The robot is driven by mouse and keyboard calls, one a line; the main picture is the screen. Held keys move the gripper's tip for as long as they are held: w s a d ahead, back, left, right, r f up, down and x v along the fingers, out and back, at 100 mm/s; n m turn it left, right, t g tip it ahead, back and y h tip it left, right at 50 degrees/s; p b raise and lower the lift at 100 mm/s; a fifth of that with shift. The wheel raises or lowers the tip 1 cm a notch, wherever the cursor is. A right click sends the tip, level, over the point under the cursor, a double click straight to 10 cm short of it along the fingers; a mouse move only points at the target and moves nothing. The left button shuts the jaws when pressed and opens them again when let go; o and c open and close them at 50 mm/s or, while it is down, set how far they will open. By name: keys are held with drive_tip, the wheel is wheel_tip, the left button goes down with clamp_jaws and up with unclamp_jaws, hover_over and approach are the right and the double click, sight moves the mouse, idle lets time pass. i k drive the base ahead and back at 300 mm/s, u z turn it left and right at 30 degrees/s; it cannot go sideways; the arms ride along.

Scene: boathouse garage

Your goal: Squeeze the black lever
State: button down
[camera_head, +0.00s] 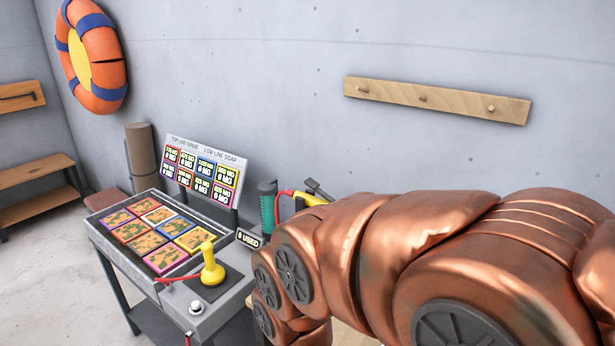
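A black lever (319,187) shows just above my copper-coloured arm. It appears to belong to a yellow tool (309,198) with a red hose or handle at its left. The lower part of this tool is hidden behind my arm. My arm reaches in from the right and covers the area below and right of the lever. My gripper is not visible, so its position relative to the lever cannot be told.
A grey station (232,290) holds several coloured tiles, a sign board (203,169) and a yellow joystick-like part (212,266). A green cylinder (267,207) stands behind it. A wooden peg rail (437,99) and a lifebuoy (97,58) hang on the wall.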

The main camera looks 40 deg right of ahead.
sight(313, 183)
drive_tip(key=k, duration=0.65)
drive_tip(key=u, duration=0.6)
drive_tip(key=i, duration=1.15)
drive_tip(key=z, duration=0.55)
drive_tip(key=i, duration=0.6)
drive_tip(key=z, duration=0.6)
